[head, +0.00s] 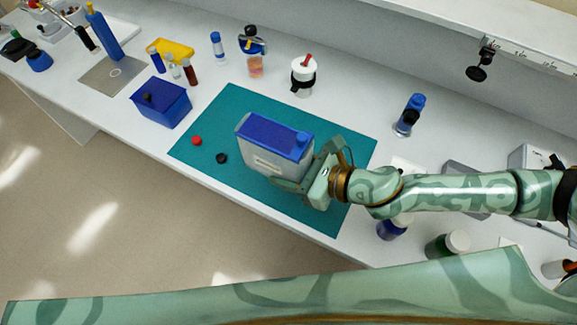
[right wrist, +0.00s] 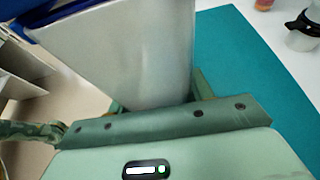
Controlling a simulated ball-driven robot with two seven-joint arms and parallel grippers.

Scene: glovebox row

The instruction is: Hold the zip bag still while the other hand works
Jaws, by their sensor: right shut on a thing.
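The zip bag (head: 262,160) is a pale grey, upright, box-like pouch with a blue top and a small blue knob at its right end. It stands on the teal mat (head: 215,115). My right gripper (head: 305,168) reaches in from the right and is shut on the bag's right end. In the right wrist view the bag (right wrist: 135,60) rises between the two fingers (right wrist: 158,98), and its far end is out of that view. My left gripper is not in view.
A red cap (head: 196,141) and a black cap (head: 221,158) lie on the mat left of the bag. A blue box (head: 162,105) stands left of the mat. A white jar (head: 303,77) is behind it. A blue bottle (head: 410,112) stands to the right. The mat's back left is clear.

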